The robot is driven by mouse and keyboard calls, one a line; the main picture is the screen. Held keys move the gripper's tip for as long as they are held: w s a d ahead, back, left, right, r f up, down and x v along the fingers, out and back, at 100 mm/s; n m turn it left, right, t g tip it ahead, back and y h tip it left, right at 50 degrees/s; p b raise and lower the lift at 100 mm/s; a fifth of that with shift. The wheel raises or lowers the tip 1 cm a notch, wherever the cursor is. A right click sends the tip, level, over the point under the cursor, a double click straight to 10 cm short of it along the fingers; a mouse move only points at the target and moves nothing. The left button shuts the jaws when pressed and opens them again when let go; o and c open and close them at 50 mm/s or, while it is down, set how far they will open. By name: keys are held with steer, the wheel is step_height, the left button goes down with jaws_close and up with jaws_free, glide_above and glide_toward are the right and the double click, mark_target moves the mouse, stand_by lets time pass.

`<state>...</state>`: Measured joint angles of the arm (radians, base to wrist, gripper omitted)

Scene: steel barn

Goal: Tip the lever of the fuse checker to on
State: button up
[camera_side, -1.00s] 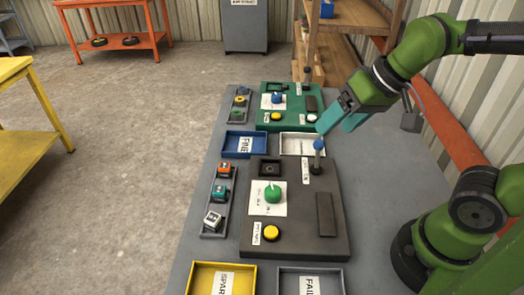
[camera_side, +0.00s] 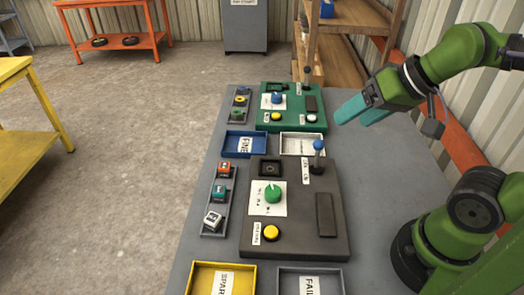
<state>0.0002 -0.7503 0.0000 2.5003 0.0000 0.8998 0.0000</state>
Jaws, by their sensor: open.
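Two testers lie on the grey table, a dark grey one (camera_side: 265,222) in front and a green one (camera_side: 264,122) behind. I cannot read which is labelled fuse checker.
A blue tray (camera_side: 227,152) and a white tray (camera_side: 322,151) sit between the testers. A yellow tray (camera_side: 195,280) and a grey FAIL tray (camera_side: 345,271) lie in front. Small blocks stand in a rack (camera_side: 207,232) at left. A wooden shelf (camera_side: 345,50) stands behind.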

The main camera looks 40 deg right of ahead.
mark_target(318, 153)
steer(key=shift+d+f, duration=0.15)
steer(key=shift+d, duration=0.1)
steer(key=c, duration=0.3)
steer(key=w+d+f+g, duration=0.1)
steer(key=d, duration=0.1)
steer(key=w+d+f+m+g, duration=0.1)
steer(key=w+d, duration=0.1)
steer(key=d, duration=0.1)
steer(key=w+d+f+m+g, duration=0.1)
steer(key=w+d, duration=0.1)
steer(key=shift+d+f+h, duration=0.1)
steer(key=shift+d+h, duration=0.2)
steer(key=shift+h, duration=0.1)
jaws_close()
steer(key=w+d+f+n+g+y, duration=0.1)
steer(key=w+d+f+g+y, duration=0.2)
steer(key=d, duration=0.6)
steer(key=shift+w+a+f+n+g, duration=0.1)
steer(key=shift+w+a+f+n, duration=0.35)
steer(key=shift+a+f, duration=0.95)
steer(key=shift+w+a+f+n+g, duration=0.1)
steer(key=shift+w+a+f+n, duration=0.35)
steer(key=shift+a+f, duration=0.95)
steer(key=shift+w+a+f+n+g, duration=0.1)
steer(key=shift+w+a+f+n, duration=0.35)
steer(key=shift+a+f, duration=0.95)
